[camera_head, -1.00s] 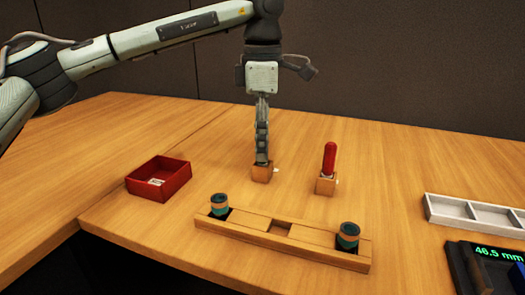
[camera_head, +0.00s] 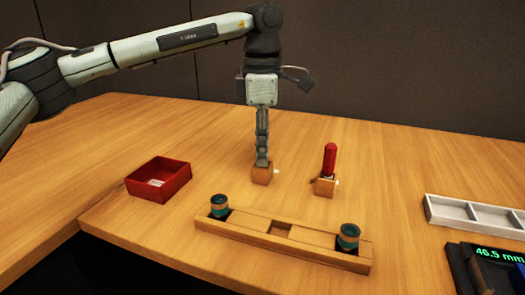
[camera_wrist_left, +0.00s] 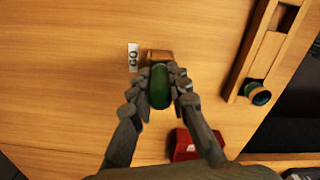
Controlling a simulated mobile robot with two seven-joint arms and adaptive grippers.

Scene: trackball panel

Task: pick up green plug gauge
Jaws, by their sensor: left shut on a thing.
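My left gripper (camera_head: 262,155) points straight down over a small wooden block holder (camera_head: 262,176). In the left wrist view, the fingers of my left gripper (camera_wrist_left: 160,88) are shut on the green plug gauge (camera_wrist_left: 160,86), one on each side of its green handle. The holder (camera_wrist_left: 160,56) shows just beyond the gauge, with a white label beside it. In the head view the gauge is hidden by the fingers. I cannot tell whether its lower end is still in the holder. My right gripper is not in view.
A red plug gauge (camera_head: 330,160) stands in a second wooden block (camera_head: 325,186) to the right. A red open box (camera_head: 160,190) is at left. A wooden rack (camera_head: 250,228) with two dark-and-teal round pieces lies in front. A white tray (camera_head: 432,212) and a display reading 46.5 mm (camera_head: 497,252) are at right.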

